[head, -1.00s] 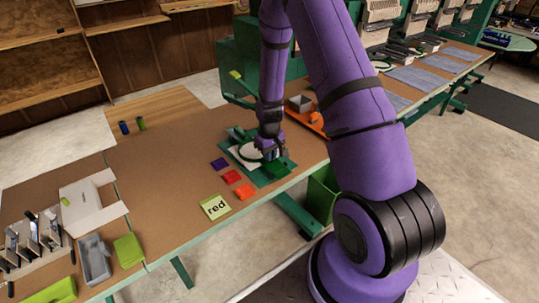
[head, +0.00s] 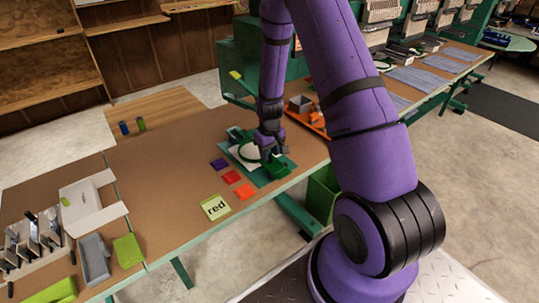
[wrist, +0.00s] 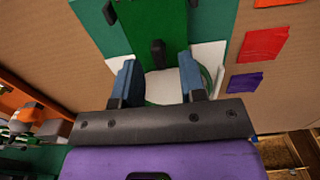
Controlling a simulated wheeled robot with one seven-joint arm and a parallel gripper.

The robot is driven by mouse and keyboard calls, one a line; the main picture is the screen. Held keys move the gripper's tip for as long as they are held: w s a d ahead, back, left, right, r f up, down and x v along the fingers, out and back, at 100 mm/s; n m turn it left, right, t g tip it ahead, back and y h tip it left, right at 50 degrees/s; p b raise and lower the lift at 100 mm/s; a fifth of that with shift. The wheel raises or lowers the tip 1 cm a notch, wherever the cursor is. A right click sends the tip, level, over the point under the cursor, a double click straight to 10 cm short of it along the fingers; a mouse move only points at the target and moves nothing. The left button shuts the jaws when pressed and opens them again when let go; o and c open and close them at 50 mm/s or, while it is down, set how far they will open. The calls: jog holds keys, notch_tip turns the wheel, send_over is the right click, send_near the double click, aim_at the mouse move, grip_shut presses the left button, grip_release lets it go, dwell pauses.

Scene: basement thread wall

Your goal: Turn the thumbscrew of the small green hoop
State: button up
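The small green hoop (head: 243,151) lies with white cloth in it on a green mat (head: 236,164) on the brown table. My gripper (head: 271,154) is low over the hoop's right side and hides part of it. In the wrist view my gripper (wrist: 159,78) is open, its two blue-grey fingers apart. A dark upright knob (wrist: 158,52), possibly the thumbscrew, shows just beyond the fingertips, in line with the gap. A green block (wrist: 152,22) lies beyond it. Part of the hoop's green rim (wrist: 207,82) shows beside the right finger. I cannot tell whether a finger touches anything.
Purple (head: 219,163), red (head: 231,177) and orange (head: 245,190) cloth squares lie left of and nearer than the mat. An orange tray (head: 308,117) stands behind right. The table's left middle is clear.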

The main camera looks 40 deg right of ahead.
notch_tip(320, 180, up, 10)
jog(key=shift+f, duration=0.25)
dwell(0.6)
notch_tip(320, 180, up, 12)
jog(key=t, duration=0.1)
send_over(270, 156)
jog(key=s+a, duration=0.3)
jog(key=a, duration=0.1)
jog(key=s+a+r+t, duration=0.1)
jog(key=s+a+r, duration=0.35)
jog(key=r, duration=0.45)
jog(key=s+a+r+t, duration=0.1)
jog(key=s+a+r, duration=0.1)
jog(key=s+r, duration=0.3)
jog(key=s+a+r+t, duration=0.2)
jog(key=s+r, duration=0.4)
jog(key=s, duration=0.8)
jog(key=shift+s+a, duration=0.2)
jog(key=shift+a, duration=0.2)
dwell(2.4)
